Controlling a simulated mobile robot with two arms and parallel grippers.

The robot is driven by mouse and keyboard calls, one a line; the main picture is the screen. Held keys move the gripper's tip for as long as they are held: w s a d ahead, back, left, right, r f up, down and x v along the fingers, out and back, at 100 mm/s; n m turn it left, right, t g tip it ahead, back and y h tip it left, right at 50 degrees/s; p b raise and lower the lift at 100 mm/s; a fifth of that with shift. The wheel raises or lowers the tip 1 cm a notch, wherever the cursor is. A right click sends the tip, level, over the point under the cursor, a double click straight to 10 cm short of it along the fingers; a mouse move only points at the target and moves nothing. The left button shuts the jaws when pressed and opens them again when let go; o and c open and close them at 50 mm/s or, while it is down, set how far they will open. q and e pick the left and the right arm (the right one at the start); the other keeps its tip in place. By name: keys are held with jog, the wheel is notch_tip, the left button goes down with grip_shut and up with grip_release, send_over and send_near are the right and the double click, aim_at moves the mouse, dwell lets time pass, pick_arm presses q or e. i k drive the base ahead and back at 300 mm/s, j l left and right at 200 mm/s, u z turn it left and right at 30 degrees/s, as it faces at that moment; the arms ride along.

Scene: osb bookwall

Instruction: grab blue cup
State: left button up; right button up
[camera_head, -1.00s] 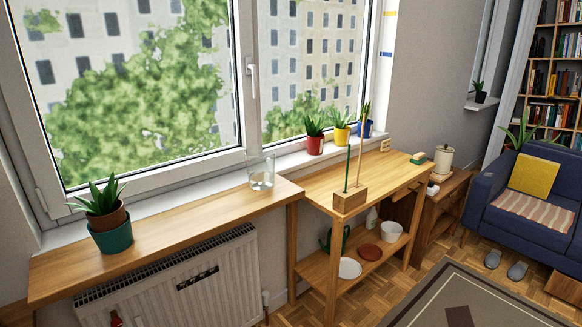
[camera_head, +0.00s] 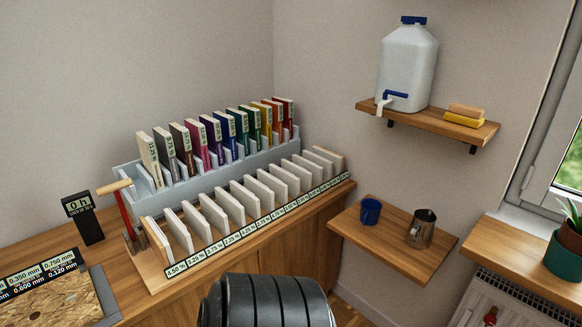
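The blue cup (camera_head: 371,211) stands upright on a low wooden wall shelf (camera_head: 393,258), at its left back part. A metal pitcher (camera_head: 421,229) stands to its right on the same shelf, a small gap apart. Neither gripper shows in the head view. A black ribbed part of my own body fills the bottom middle, below and left of the shelf. Nothing covers the cup.
A white water canister (camera_head: 408,70) and yellow sponges (camera_head: 465,115) sit on an upper shelf (camera_head: 428,119). At left, a wooden counter (camera_head: 210,294) carries a rack of coloured panels (camera_head: 205,140) and white panels (camera_head: 228,207). A potted plant (camera_head: 566,250) stands on the right ledge.

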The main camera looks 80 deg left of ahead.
aim_at(370, 209)
jog(key=u, duration=1.95)
jog(key=k+j+u, duration=0.1)
jog(key=j+u, duration=0.25)
jog(key=j, duration=0.2)
